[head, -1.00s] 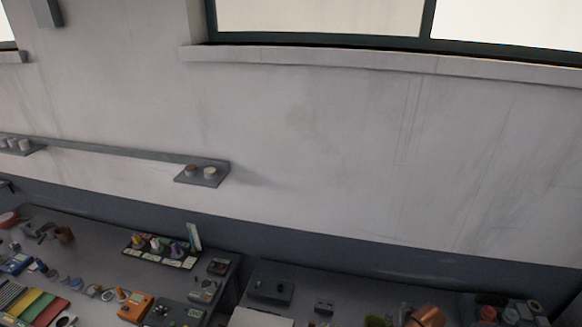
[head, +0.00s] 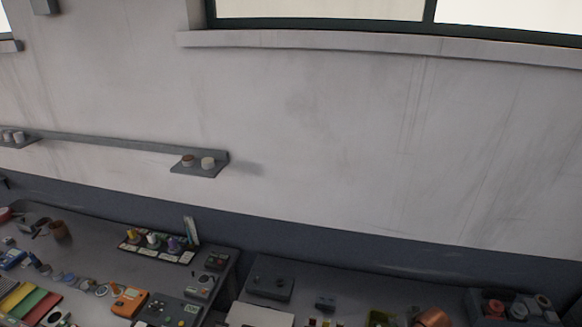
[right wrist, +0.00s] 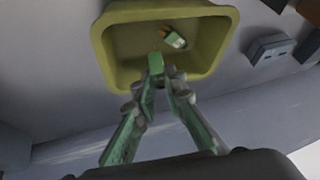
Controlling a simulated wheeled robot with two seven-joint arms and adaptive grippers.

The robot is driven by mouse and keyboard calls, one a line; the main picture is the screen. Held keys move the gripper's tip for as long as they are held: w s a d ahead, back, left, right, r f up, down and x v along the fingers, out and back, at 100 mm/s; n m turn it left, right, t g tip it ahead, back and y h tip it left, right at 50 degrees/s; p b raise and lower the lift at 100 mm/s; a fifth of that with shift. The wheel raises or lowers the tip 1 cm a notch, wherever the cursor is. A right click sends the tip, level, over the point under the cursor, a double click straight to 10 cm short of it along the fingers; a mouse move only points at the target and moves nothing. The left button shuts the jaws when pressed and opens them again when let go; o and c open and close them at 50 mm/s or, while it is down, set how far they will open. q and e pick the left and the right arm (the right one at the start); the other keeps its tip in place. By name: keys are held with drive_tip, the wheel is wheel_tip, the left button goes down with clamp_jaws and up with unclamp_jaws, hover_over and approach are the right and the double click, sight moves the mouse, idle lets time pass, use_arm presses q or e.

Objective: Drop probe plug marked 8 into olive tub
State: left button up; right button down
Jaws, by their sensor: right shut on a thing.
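The olive tub (right wrist: 104,62) fills the upper middle of the right wrist view, its open mouth facing the camera. Another small white, green and orange piece (right wrist: 175,39) lies inside the tub. My left gripper is not in view.
A grey block (right wrist: 270,47) lies right of the tub. A crowded bench (head: 100,272) is at left.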

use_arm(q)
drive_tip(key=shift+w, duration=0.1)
use_arm(e)
drive_tip(key=c, duration=1.9)
unclamp_jaws()
drive_tip(key=v, duration=1.2)
